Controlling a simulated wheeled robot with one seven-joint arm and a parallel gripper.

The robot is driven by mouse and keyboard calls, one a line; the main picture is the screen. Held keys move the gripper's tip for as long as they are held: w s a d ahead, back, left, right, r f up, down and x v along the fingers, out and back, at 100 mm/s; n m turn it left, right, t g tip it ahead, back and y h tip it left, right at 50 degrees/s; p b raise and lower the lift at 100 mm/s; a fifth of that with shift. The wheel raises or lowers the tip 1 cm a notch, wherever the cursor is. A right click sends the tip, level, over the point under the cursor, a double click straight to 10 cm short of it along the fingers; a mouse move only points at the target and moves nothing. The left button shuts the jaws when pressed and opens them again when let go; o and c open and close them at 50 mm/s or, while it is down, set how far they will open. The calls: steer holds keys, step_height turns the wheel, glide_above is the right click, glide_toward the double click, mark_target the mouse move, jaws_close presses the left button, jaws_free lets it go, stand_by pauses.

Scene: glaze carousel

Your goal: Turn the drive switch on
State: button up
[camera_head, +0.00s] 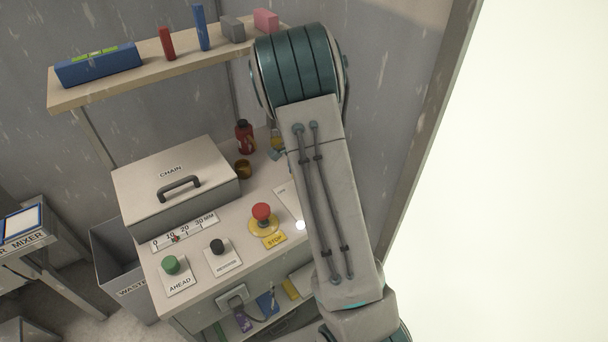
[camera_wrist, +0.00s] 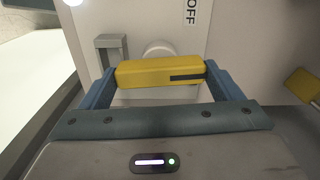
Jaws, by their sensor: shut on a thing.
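In the wrist view, a yellow bar (camera_wrist: 160,72) with a dark mark near its right end lies crosswise in front of a pale round boss (camera_wrist: 158,48). It looks like the drive switch's handle. My gripper (camera_wrist: 159,76) has its two blue fingers at the bar's ends, shut on it. The pale switch plate (camera_wrist: 205,35) behind carries the word OFF, printed sideways at its upper right; no ON label shows. In the head view, part of that plate (camera_head: 285,196) shows beside my arm, which hides the handle and gripper.
A grey post (camera_wrist: 110,48) stands close by the left finger. On the bench are a red stop button (camera_head: 262,212), black knob (camera_head: 217,246), green button (camera_head: 171,264), and chain box (camera_head: 175,185). A dark red bottle (camera_head: 244,137) stands behind. A shelf (camera_head: 150,72) runs above.

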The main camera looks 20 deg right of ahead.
steer(key=shift+r+m, duration=0.1)
steer(key=shift+m, duration=0.5)
steer(key=o, duration=0.8)
step_height(320, 180, up, 14)
steer(key=shift+f, duration=0.1)
steer(key=shift+a, duration=0.1)
